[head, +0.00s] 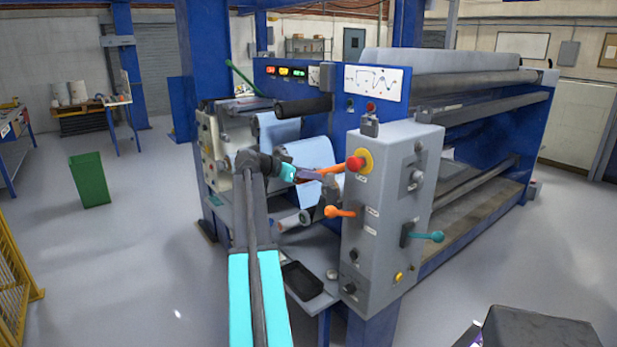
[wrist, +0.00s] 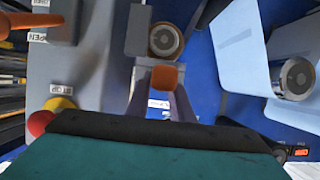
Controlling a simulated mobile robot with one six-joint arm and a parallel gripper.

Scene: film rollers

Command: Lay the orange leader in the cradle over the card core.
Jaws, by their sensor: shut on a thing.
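In the wrist view, the orange leader (wrist: 168,77) is a small orange piece between the fingertips of my gripper (wrist: 165,92), which is shut on it. In the head view my gripper (head: 325,180) is at the front of the machine, left of the grey control box, with orange (head: 335,169) showing at its tips. Beyond the leader in the wrist view is the card core (wrist: 164,40), a brown ring around a grey round end. The leader appears in front of the core; I cannot tell whether they touch. The cradle is not clearly distinguishable.
A grey control box (head: 387,205) with a red and yellow stop button (head: 365,160) and an orange lever (head: 341,212) stands close on the right. Pale blue film (head: 318,170) runs behind my gripper. A film roll end (wrist: 298,78) is at the right in the wrist view.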

